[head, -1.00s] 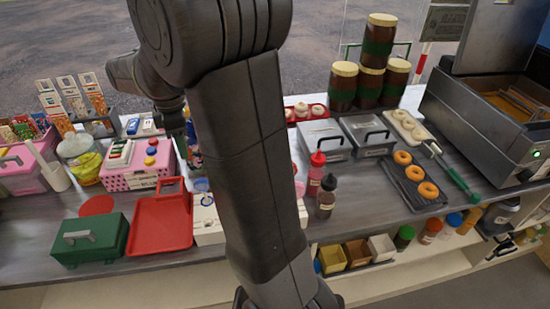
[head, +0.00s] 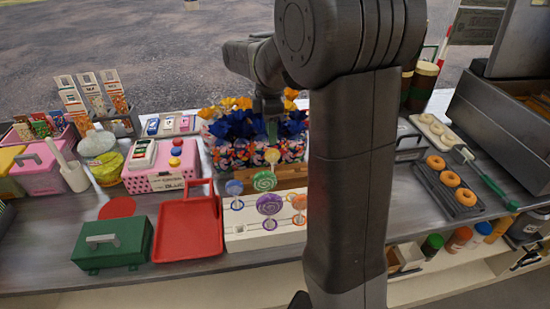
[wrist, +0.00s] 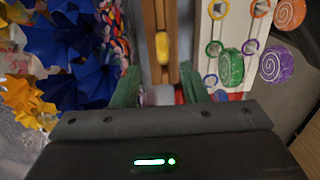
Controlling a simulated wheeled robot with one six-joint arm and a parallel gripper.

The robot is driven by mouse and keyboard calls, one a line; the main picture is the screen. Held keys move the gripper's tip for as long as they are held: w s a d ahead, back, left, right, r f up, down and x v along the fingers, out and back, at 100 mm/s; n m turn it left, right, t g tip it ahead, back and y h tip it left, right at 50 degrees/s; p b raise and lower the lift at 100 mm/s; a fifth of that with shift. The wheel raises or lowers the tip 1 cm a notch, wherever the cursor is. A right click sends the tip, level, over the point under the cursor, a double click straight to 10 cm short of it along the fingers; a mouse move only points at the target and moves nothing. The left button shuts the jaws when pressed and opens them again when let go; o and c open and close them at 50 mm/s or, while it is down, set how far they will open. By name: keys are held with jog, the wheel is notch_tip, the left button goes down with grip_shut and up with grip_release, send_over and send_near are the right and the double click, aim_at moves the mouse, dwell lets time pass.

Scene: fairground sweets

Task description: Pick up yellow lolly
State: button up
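The yellow lolly (head: 272,156) shows in the head view as a pale yellow disc just below my gripper (head: 271,133), in front of the wrapped sweets. In the wrist view a narrow yellow shape (wrist: 162,50) lies ahead of my gripper (wrist: 160,90), between the lines of its fingers; it looks like the lolly seen edge-on. The green fingertips stand apart with a gap between them. I cannot tell whether they touch the lolly's stick. The white lolly stand (head: 262,238) holds a blue lolly (head: 234,187), green lolly (head: 264,181), purple lolly (head: 269,204) and orange lolly (head: 299,203).
A red tray (head: 188,232), green box (head: 112,245) and pink cash box (head: 160,179) stand to the left. Doughnuts on a dark tray (head: 440,190) lie right. My arm hides the counter's middle.

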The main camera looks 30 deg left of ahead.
aim_at(272, 150)
jog(key=f, duration=0.8)
jog(key=shift+s+d+f+p, duration=0.1)
jog(key=shift+d+p, duration=0.1)
jog(key=shift+p, duration=0.1)
grip_shut()
